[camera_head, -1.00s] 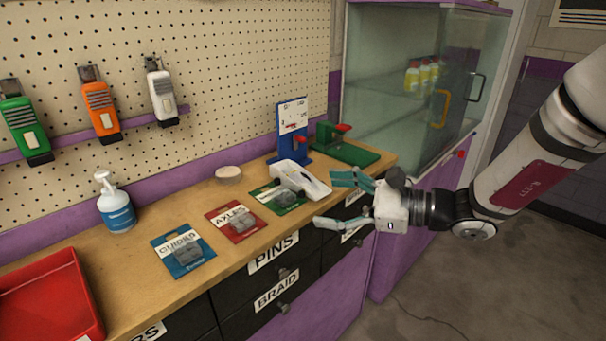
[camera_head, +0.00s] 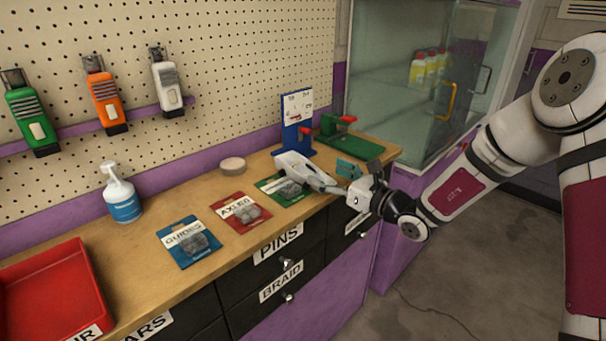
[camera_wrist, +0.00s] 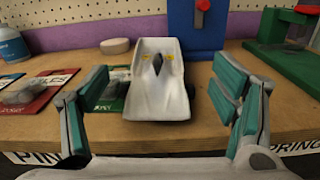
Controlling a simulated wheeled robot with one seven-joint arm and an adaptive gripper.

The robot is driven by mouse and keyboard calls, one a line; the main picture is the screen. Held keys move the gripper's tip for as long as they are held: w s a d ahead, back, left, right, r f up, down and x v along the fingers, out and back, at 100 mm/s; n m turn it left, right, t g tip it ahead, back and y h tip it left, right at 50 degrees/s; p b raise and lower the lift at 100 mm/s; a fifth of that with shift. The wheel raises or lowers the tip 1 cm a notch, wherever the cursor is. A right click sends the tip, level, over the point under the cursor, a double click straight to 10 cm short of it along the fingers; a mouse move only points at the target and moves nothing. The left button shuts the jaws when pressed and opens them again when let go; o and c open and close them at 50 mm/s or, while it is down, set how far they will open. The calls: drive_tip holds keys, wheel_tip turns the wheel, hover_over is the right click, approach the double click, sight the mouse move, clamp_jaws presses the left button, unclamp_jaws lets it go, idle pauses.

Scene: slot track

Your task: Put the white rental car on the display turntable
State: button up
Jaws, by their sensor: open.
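The white car (camera_head: 297,166) sits on the wooden bench, partly over the green card. In the wrist view the white car (camera_wrist: 158,88) points away from me, with a dark grey piece and two yellow spots on top. My gripper (camera_head: 338,178) is at the car's near end, above the bench's front edge. In the wrist view my gripper (camera_wrist: 160,88) is open, one teal-padded finger on each side of the car, with gaps showing.
Blue (camera_head: 188,242), red (camera_head: 241,212) and green (camera_head: 284,190) part cards lie along the bench. A blue stand (camera_head: 297,123) and a green fixture (camera_head: 350,146) stand behind the car. Bench between disc and bottle is clear.

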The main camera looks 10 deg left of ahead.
sight(313, 169)
drive_tip(key=shift+f+x, duration=0.1)
drive_tip(key=shift+x, duration=1.35)
drive_tip(key=shift+f+x, duration=0.15)
drive_tip(key=shift+x, duration=1.25)
drive_tip(key=shift+s+a, duration=0.1)
drive_tip(key=shift+s, duration=0.05)
clamp_jaws()
